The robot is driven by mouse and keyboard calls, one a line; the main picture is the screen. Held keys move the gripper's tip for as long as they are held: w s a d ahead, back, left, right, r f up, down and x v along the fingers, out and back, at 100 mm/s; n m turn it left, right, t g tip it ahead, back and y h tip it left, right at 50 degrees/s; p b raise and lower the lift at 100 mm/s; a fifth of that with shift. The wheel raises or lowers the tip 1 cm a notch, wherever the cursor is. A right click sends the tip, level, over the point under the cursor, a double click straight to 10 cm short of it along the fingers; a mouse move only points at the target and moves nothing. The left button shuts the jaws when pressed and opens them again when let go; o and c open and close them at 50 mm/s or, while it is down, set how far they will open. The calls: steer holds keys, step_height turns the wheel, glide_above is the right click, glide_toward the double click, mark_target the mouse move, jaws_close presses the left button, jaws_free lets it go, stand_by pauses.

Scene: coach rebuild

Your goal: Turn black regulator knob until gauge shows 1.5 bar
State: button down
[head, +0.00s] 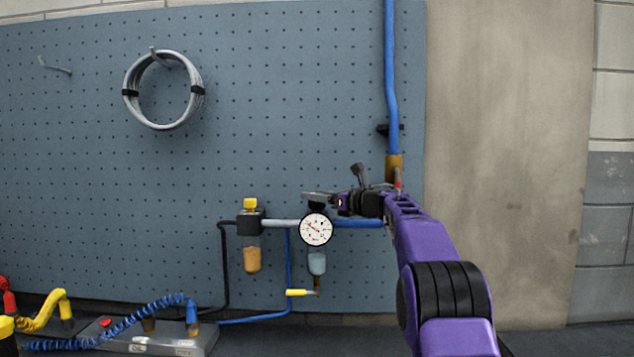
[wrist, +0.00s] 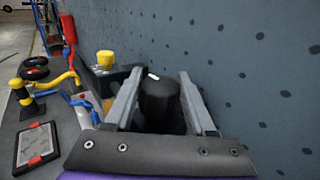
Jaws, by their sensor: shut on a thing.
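The black regulator knob (wrist: 160,98) stands between my gripper's two grey fingers in the wrist view, with a small white mark on its top. My gripper (head: 318,197) is shut on it, reaching in from the right above the gauge in the head view. There the fingers and wrist hide most of the knob. The round white gauge (head: 316,230) faces the head camera just below the gripper. Its needle shows a reddish line, but the numbers are too small to read.
A filter with a yellow cap (head: 250,203) and amber bowl stands left of the gauge. Blue pipes (head: 391,80) run up the pegboard (head: 280,110) close to my arm. A coil of grey cable (head: 163,90) hangs upper left. A grey bench unit (head: 150,338) with coiled blue hose lies lower left.

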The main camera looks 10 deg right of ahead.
steer(key=shift+r+n+g+y+p, duration=0.15)
steer(key=shift+n+g+y+p, duration=0.5)
steer(key=shift+p, duration=0.4)
steer(key=shift+g+y, duration=0.25)
steer(key=shift+c, duration=1.2)
jaws_free()
steer(key=b+v, duration=0.3)
steer(key=v, duration=1.4)
steer(key=shift+d+b, duration=0.15)
steer(key=shift+b, duration=0.25)
steer(key=shift+s, duration=0.15)
